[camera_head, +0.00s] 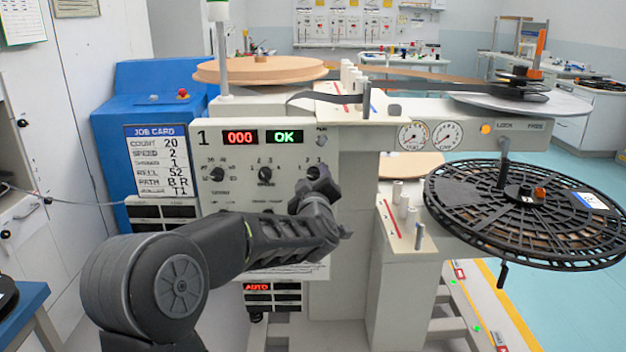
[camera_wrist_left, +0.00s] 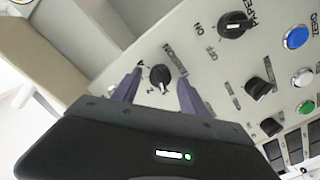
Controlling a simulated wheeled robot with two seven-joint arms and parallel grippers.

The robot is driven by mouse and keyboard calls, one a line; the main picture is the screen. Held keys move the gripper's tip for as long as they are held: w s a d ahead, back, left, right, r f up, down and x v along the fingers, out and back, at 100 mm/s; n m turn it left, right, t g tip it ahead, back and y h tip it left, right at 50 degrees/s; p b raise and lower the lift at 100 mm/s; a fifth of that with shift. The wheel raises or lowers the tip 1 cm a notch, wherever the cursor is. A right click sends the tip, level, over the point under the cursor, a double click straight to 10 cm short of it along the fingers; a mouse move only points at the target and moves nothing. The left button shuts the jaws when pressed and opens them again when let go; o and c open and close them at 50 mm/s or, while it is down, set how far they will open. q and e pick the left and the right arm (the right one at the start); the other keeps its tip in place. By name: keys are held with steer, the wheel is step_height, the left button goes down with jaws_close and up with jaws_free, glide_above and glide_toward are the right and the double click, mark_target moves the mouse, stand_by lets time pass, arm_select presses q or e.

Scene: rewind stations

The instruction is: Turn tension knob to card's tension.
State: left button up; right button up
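The tension knob (camera_wrist_left: 160,76) is small, round and black, on the pale panel under a tension label in the left wrist view. Its white mark points down, near a digit that looks like 2. My left gripper (camera_wrist_left: 159,79) is open, with one finger on each side of the knob; I cannot tell whether they touch it. In the head view my left gripper (camera_head: 322,178) is at the panel's right-hand knob (camera_head: 314,172) and partly covers it. The job card (camera_head: 159,160) hangs left of the panel; its third line, blurred, seems to end in 1. My right gripper is out of view.
Two more dials (camera_head: 265,175) (camera_head: 217,174) sit left on the panel. The wrist view shows a taper knob (camera_wrist_left: 236,26) and blue (camera_wrist_left: 296,38), white (camera_wrist_left: 303,77) and green (camera_wrist_left: 306,106) buttons. A black reel (camera_head: 480,195) stands out at the right.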

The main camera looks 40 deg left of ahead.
arm_select(q)
steer(key=v, duration=0.8)
steer(key=shift+w+f, duration=0.1)
stand_by(0.6)
